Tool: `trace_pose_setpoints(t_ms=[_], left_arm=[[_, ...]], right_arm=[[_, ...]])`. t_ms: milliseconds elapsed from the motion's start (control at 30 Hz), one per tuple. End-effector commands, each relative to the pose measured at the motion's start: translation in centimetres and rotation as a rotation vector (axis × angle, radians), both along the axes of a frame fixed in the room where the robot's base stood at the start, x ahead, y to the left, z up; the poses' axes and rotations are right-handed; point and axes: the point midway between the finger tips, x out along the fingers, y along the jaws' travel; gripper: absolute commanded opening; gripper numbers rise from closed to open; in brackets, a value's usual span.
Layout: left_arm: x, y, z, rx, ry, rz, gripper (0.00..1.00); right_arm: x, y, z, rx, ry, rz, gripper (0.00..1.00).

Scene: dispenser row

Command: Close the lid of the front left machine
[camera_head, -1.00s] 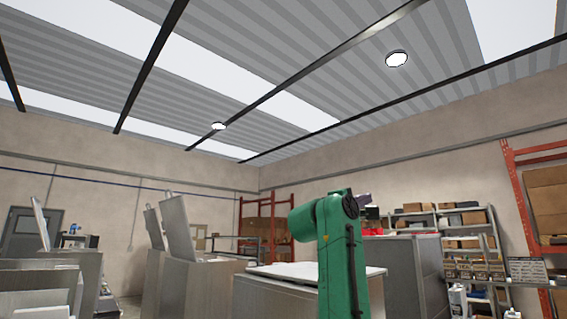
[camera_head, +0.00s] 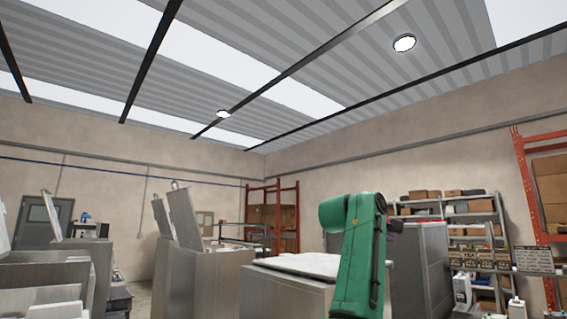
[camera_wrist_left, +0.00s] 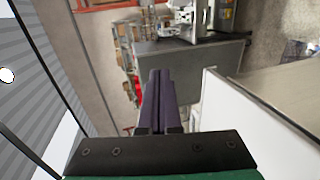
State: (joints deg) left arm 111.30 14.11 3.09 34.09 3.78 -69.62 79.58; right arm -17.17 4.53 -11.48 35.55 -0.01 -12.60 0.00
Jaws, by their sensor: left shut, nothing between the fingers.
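Grey metal machines stand in a row in the head view. The nearest one at the left (camera_head: 45,272) is cut by the frame, with a raised pale lid (camera_head: 4,235) at the edge. A middle machine (camera_head: 200,275) has its lid (camera_head: 184,216) up, tilted back. The machine right of it (camera_head: 285,295) has a flat pale top. I cannot tell which is the front left machine. My left gripper (camera_head: 394,226) is mostly hidden behind my green arm. In the left wrist view its dark fingers (camera_wrist_left: 159,100) are shut and empty, beside a white panel (camera_wrist_left: 235,130). My right gripper is not in view.
A tall grey cabinet (camera_head: 422,270) stands right of my arm, with stocked shelves (camera_head: 455,212) and an orange rack (camera_head: 528,190) beyond. Bottles (camera_head: 463,291) stand at the lower right. A narrow floor gap (camera_head: 134,294) shows between the left and middle machines.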

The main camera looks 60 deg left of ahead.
Motion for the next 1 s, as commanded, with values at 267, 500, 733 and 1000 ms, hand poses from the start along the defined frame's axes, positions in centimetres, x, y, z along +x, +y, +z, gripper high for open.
trace_pose_setpoints(t_ms=[267,500,733,1000], left_arm=[[0.2,0.0,-0.8,-0.004,0.035,0.000,0.00],[0.2,0.0,-0.8,-0.004,0.034,0.000,0.00],[-0.5,-0.1,-0.8,-0.003,0.031,0.000,0.00],[-7.2,-0.8,0.7,-0.002,0.026,0.000,0.00]], right_arm=[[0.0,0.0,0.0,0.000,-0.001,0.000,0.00],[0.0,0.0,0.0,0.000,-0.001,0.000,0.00],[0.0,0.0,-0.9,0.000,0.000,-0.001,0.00],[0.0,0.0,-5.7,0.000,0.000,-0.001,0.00]])
